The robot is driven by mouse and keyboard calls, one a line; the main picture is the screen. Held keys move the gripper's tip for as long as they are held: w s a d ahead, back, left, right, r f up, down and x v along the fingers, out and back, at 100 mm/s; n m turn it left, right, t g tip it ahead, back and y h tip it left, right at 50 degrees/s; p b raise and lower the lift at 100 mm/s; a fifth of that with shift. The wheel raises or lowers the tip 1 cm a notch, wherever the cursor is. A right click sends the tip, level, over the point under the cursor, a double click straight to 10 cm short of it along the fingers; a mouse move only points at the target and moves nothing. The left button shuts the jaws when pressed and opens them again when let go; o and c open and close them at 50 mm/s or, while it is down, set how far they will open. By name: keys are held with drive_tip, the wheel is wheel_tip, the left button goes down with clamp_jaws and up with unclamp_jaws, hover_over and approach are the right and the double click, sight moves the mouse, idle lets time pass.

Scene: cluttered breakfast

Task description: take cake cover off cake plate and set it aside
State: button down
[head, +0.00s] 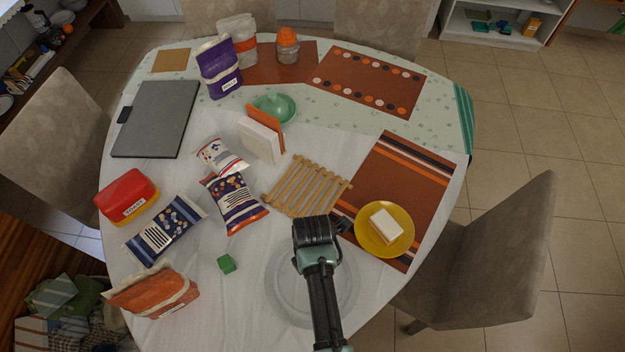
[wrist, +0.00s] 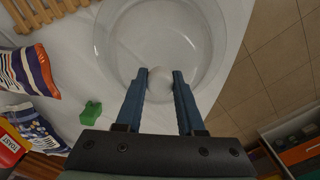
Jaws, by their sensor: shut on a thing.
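The clear glass cake cover (head: 284,290) is at the front of the table, partly hidden under my arm. In the wrist view the round glass cover (wrist: 108,40) fills the top middle, with a pale round knob (wrist: 160,84) between my fingers. My gripper (wrist: 160,76) is shut on this knob from above, one blue finger on each side. The cake plate cannot be told apart from the clear glass, and I cannot tell whether the cover rests on it or is raised. In the head view my fingertips are hidden by my wrist.
A wooden slatted trivet (head: 306,186) lies just behind the cover. A yellow plate (head: 368,240) with a white block is to the right. White cloth is bare between cube and cover.

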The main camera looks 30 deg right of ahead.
wheel_tip(320, 180, up, 10)
drive_tip(key=shift+b, duration=0.4)
idle(0.3)
idle(0.4)
drive_tip(key=s+a+n+b, duration=0.1)
drive_tip(key=s+a+n, duration=0.3)
drive_tip(key=a, duration=0.9)
drive_tip(key=s+a+n+b, duration=0.1)
drive_tip(key=s+a+n, duration=0.3)
drive_tip(key=a, duration=0.9)
wheel_tip(320, 180, down, 10)
drive_tip(key=w+n, duration=0.1)
drive_tip(key=shift+a+f+n+p, duration=0.2)
drive_tip(key=shift+a+n+p, duration=0.1)
drive_tip(key=shift+a+p, duration=0.15)
drive_tip(key=shift+f, duration=0.15)
drive_tip(key=c, duration=0.5)
unclamp_jaws()
